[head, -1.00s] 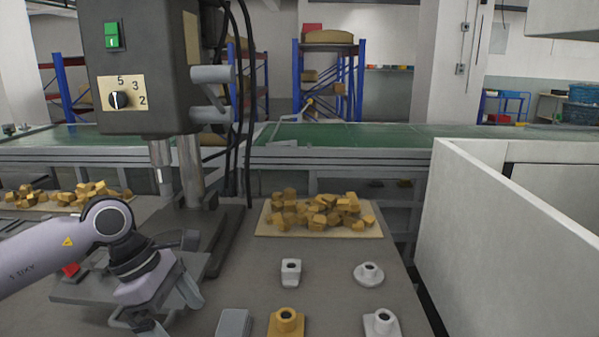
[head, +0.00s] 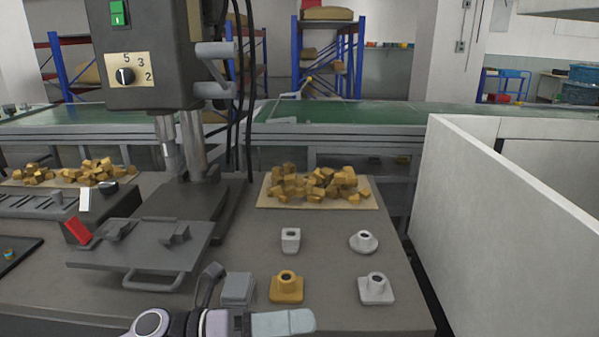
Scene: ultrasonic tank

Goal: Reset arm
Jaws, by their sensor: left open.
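My left gripper (head: 250,306) is at the bottom edge of the head view, in front of the workbench (head: 330,225). Its jaws are apart, with one dark finger pointing up and a pale grey one reaching right. I see nothing held between them. A grey block (head: 238,288) and a yellow flanged part (head: 286,287) are just beyond it on the bench; I cannot tell how close it is to them. Most of my left arm is below the picture. My right gripper does not show.
A drill press (head: 150,55) with a grey table plate (head: 145,245) stands left. White parts (head: 290,240), (head: 364,241), (head: 376,288) sit on the bench. A board of yellow pieces (head: 317,204) lies behind them. A white-walled enclosure (head: 500,210) bounds the right.

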